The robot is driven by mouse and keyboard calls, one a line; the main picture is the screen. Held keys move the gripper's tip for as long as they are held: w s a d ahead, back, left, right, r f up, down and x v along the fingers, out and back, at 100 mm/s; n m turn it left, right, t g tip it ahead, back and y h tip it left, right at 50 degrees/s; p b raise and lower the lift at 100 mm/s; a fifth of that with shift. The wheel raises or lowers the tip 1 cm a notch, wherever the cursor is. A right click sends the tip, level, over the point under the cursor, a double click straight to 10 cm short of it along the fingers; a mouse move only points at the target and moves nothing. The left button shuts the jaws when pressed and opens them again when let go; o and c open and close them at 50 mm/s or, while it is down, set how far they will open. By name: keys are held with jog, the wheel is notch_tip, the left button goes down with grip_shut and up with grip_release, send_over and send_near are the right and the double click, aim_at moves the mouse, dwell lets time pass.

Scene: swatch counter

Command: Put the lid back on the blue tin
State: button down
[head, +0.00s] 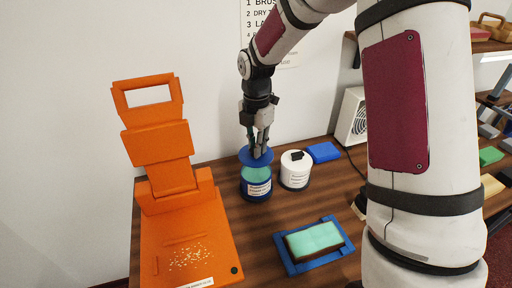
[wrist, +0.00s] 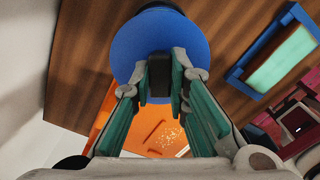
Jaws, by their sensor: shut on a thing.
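The blue tin (head: 257,190) stands upright on the wooden counter, with a pale label and a blue base. A round blue lid (head: 245,155) is at the tin's top, below my gripper (head: 259,150). In the wrist view my gripper (wrist: 160,98) is shut on the dark knob at the middle of the lid (wrist: 160,40). A teal band (head: 257,174) shows between the lid and the label. I cannot tell whether the lid touches the tin's rim.
A white tin (head: 296,172) with a black knob stands close on the right, with a blue block (head: 323,152) behind it. A blue tray (head: 290,262) holding a teal-topped block is in front. An orange stand (head: 215,245) fills the left.

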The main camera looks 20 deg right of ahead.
jog(key=shift+f+b, duration=1.1)
jog(key=shift+f, duration=2)
jog(key=shift+f+p, duration=0.2)
jog(key=shift+p, duration=0.15)
dwell(0.8)
jog(key=c, duration=1)
grip_release()
